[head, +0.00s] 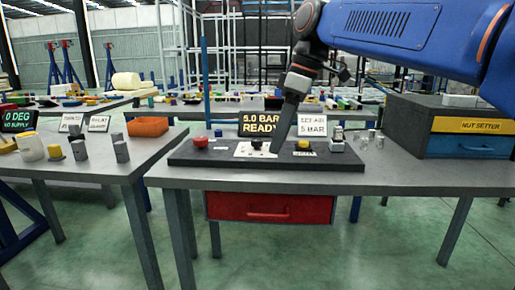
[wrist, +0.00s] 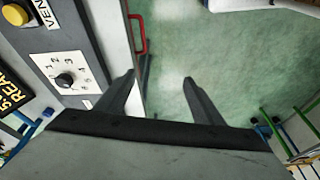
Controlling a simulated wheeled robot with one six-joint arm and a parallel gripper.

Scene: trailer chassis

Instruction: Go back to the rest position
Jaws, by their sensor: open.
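My gripper (head: 275,149) hangs from the blue arm, pointing down at the dark control panel (head: 185,158) on the middle bench. In the wrist view my gripper (wrist: 158,80) has its two fingers apart with nothing between them but floor and the bench edge. The black dial knob (head: 257,144) sits on a white numbered plate beside the fingertips in the head view. In the wrist view the knob (wrist: 64,80) lies left of the fingers, apart from them. The display (head: 260,123) reads 5.0 BAR READY.
The panel also carries a red button (head: 200,142) and a yellow button (head: 303,145). A sign (head: 312,125) reads SET AIR 5 BAR. A grey box (head: 410,120) with a yellow NUT SETTER label stands right. A red drawer (head: 270,208) hangs under the bench. An orange bin (head: 148,126) stands left.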

